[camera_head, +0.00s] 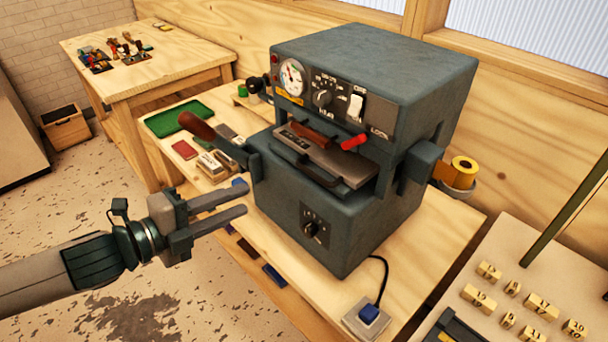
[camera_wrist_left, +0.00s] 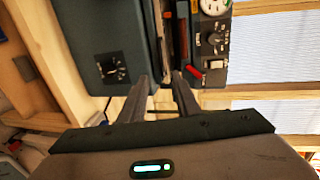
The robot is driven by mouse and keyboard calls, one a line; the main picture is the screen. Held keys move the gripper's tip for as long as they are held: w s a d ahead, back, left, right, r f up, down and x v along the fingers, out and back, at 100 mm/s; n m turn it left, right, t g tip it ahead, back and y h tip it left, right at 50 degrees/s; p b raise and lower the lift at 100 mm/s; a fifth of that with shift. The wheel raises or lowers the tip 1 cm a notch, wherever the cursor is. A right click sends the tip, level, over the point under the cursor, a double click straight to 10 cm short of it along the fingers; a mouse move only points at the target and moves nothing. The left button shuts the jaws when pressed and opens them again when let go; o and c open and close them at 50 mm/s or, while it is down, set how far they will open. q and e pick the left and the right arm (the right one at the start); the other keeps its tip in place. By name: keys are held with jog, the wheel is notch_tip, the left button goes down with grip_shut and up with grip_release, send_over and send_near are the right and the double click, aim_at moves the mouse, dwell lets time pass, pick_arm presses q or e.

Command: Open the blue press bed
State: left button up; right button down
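The blue-grey press (camera_head: 370,70) stands on a wooden table. Its bed (camera_head: 345,170) is a flat grey slab in the front slot, with a dark bar handle (camera_head: 318,174) along its front edge. A brown wooden grip (camera_head: 312,136) and a red knob (camera_head: 354,141) show at the slot. My left gripper (camera_head: 246,197) is open and empty, in front and to the left of the press, apart from the handle. In the left wrist view its fingers (camera_wrist_left: 160,90) point at the press, which appears sideways there. My right gripper is not in view.
A brown-handled lever (camera_head: 197,125) sticks out from the press's left side. A green tray (camera_head: 180,118) and small blocks lie left of the press. A yellow roll (camera_head: 463,169) is at its right. A blue switch (camera_head: 369,313) sits at the front table edge.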

pick_arm(q)
jog(key=p, duration=0.5)
send_near(308, 173)
jog(key=x, duration=0.6)
jog(key=shift+w+d, duration=0.1)
jog(key=shift+w, duration=0.15)
jog(key=shift+w+d+f, duration=0.15)
jog(key=shift+w+d, duration=0.35)
jog(key=shift+f, duration=0.1)
grip_shut()
